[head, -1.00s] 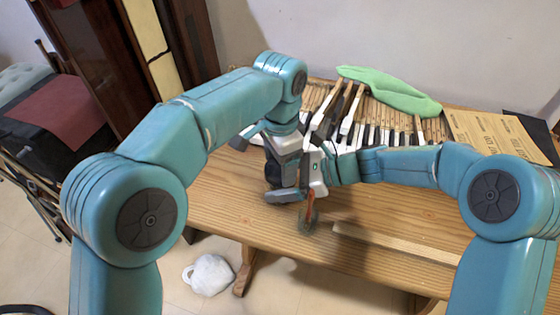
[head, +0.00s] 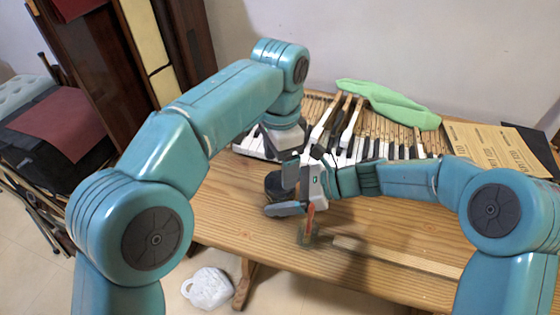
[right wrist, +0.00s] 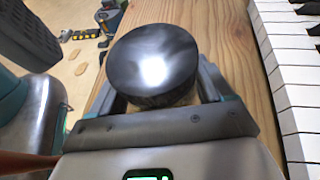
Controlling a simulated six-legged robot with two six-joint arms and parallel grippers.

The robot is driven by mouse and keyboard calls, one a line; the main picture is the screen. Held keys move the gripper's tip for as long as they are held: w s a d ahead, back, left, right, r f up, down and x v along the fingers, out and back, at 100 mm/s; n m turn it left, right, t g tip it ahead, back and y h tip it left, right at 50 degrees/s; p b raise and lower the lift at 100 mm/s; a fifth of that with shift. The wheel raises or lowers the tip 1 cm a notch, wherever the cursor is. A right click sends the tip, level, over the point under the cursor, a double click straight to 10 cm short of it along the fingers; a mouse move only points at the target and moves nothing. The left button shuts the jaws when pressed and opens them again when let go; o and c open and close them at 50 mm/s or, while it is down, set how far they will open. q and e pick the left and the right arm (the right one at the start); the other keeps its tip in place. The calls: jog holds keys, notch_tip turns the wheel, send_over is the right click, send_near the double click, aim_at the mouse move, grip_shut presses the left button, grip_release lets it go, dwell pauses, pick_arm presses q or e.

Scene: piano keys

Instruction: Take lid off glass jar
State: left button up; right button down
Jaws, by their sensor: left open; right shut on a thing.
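The jar's black round lid (right wrist: 152,62) shows from above in the right wrist view, resting between my right gripper's fingers. In the head view the jar is a dark shape (head: 274,184) on the wooden table, partly covered by that gripper. My right gripper (head: 287,192) is shut around the jar, its fingers on either side just below the lid. My left gripper (head: 283,140) is higher, behind the right gripper, near the piano keys. It is open and apart from the lid; its fingertips are mostly hidden.
An orange-handled tool (head: 309,222) and a wooden strip (head: 400,257) are in front. Brown paper (head: 488,148) lies at the right.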

aim_at(280, 182)
pick_arm(q)
jog(key=m, duration=0.3)
jog(key=shift+s+a+r, duration=0.1)
jog(key=shift+a+r, duration=0.05)
jog(key=shift+r, duration=0.05)
jog(key=m, duration=0.2)
jog(key=r+m, duration=0.1)
jog(key=m, duration=0.2)
jog(key=shift+a, duration=0.15)
jog(key=m, duration=0.1)
jog(key=r+m, duration=0.1)
jog(key=m, duration=0.1)
jog(key=shift+r+m, duration=0.5)
jog(key=shift+m, duration=0.5)
jog(key=shift+d+f, duration=0.2)
jog(key=shift+d, duration=0.1)
notch_tip(280, 182, down, 8)
jog(key=shift+r, duration=0.25)
